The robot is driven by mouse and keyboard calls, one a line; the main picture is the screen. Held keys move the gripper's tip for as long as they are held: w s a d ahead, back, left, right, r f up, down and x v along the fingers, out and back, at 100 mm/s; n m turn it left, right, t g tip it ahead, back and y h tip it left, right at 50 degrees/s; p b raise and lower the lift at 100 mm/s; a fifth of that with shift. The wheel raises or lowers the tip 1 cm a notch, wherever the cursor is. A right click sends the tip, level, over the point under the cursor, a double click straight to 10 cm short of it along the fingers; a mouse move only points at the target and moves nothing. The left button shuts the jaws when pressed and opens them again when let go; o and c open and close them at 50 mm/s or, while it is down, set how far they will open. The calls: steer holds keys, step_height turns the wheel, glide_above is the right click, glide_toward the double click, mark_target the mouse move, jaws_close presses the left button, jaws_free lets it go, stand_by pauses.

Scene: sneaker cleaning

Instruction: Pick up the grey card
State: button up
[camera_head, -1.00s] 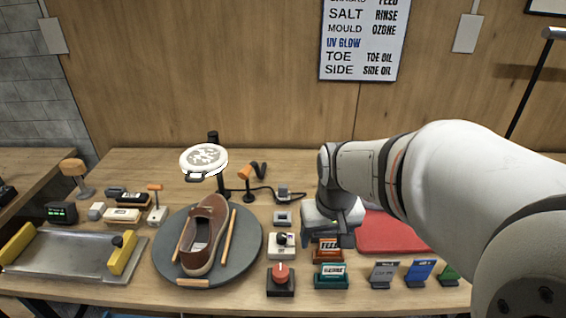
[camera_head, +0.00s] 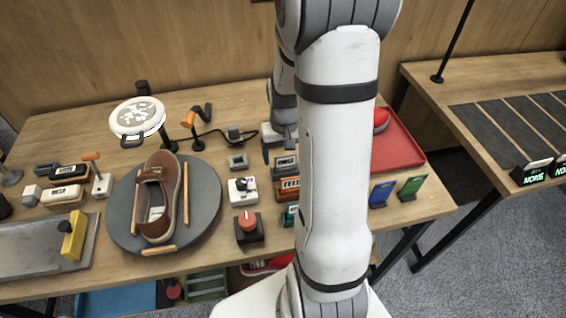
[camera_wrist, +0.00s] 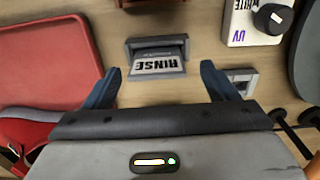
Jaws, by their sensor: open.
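A grey holder with a card lettered RINSE (camera_wrist: 158,65) lies between my gripper's fingers in the wrist view, its lettering upside down. It also shows in the head view as a small grey block (camera_head: 286,161), partly hidden by my arm. My gripper (camera_wrist: 160,69) is open, one dark blue finger on each side of the card, with gaps on both sides. Nothing is held. Whether the fingertips are at the card's height cannot be told. The flat grey card seen earlier beside the blue card (camera_head: 382,193) is hidden behind my arm now.
An orange FEED block (camera_head: 290,188) stands just in front of the RINSE block. A white switch box (camera_head: 243,190) and a red-knobbed box (camera_head: 249,229) are to the left. A red tray (camera_head: 408,150) is to the right. A brown shoe (camera_head: 158,200) lies on a round grey plate (camera_head: 203,208).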

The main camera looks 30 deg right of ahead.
mark_target(286, 161)
steer(key=shift+s+d+f, duration=0.1)
steer(key=shift+f, duration=1.4)
steer(key=c, duration=1)
step_height(286, 161, up, 10)
steer(key=w, duration=0.1)
steer(key=shift+w+d+p, duration=0.6)
steer(key=shift+w+p, duration=0.15)
steer(key=shift+w, duration=1.3)
steer(key=shift+w+d+p, duration=0.65)
steer(key=shift+w+p, duration=0.05)
steer(key=shift+w, duration=1.35)
steer(key=shift+w+d+p, duration=0.6)
steer(key=shift+w+p, duration=0.15)
steer(key=shift+w, duration=1.3)
